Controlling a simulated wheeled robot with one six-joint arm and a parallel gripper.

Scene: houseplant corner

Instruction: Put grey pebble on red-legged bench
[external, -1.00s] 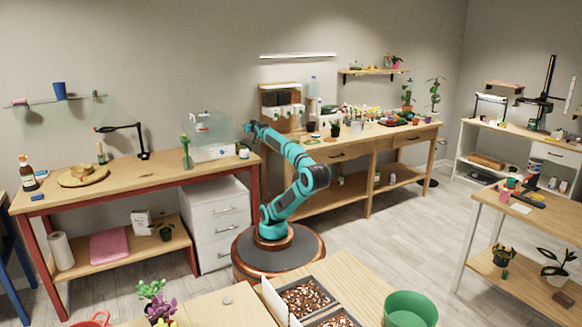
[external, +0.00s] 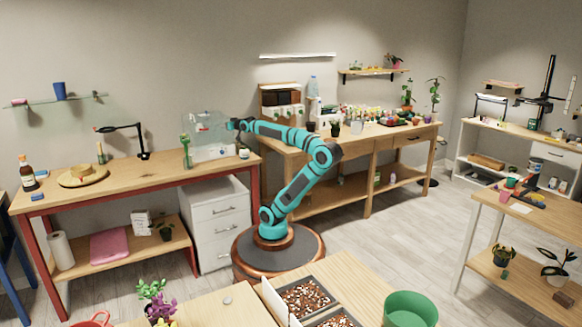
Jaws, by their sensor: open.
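The grey pebble (external: 228,301) lies on the near wooden table (external: 205,309), to the left of the boxes of brown chips. The red-legged bench (external: 135,183) stands at the left, with a wooden top and red legs. My gripper (external: 232,125) is small in view, open and with nothing seen in it. It is raised in front of the back wall, near the right end of the red-legged bench, far from the pebble.
The bench bears a straw hat (external: 82,176), a brown bottle (external: 27,173), a black lamp (external: 140,140) and a clear case (external: 208,136). Its front middle is bare. Flowers (external: 156,300), chip boxes (external: 305,297) and a green pot (external: 410,308) stand on the near table.

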